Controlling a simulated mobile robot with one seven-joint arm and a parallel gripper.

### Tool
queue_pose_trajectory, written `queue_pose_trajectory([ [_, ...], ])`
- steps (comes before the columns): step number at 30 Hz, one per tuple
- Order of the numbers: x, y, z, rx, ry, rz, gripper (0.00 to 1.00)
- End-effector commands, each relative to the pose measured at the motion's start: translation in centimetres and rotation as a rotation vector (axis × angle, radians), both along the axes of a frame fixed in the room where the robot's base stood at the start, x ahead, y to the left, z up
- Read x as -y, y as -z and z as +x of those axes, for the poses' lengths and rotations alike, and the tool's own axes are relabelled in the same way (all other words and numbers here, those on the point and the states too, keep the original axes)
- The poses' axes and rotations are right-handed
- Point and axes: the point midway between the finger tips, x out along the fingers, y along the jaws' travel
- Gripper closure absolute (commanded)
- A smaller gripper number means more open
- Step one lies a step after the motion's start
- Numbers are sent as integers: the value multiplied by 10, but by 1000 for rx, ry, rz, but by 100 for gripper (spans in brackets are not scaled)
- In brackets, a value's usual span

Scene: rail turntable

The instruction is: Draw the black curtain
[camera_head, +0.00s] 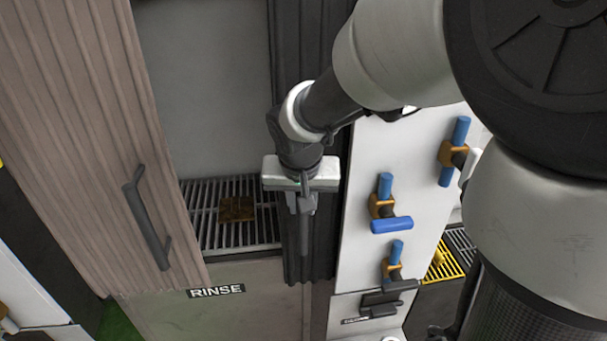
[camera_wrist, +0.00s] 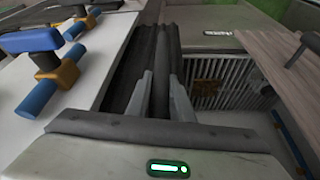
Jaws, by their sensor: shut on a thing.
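The black curtain (camera_head: 325,235) hangs in narrow dark vertical pleats at the right side of the bay marked RINSE. It also shows in the wrist view (camera_wrist: 165,42), running up between and beyond the fingers. My gripper (camera_head: 305,212) is in front of the curtain and shut on it; its two fingers (camera_wrist: 160,78) stand either side of a dark fold in the wrist view. My arm and gripper hide part of the curtain's middle in the head view.
A brown ribbed panel (camera_head: 75,110) with a dark handle (camera_head: 148,220) stands left of the bay. Inside the bay, a brown block (camera_head: 237,209) lies on a grate (camera_head: 205,235). A white panel (camera_head: 352,215) with blue-and-orange fittings (camera_head: 385,200) is close on the right.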

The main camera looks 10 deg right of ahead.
Motion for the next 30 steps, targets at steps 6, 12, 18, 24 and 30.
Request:
queue_pose_trajectory([
  [6,-74,7,1,6,-12,3,100],
  [12,-134,4,0,4,-10,4,100],
  [18,-178,2,0,2,-8,3,100],
  [24,-201,1,0,1,-4,2,100],
  [30,-208,0,0,0,-3,2,100],
])
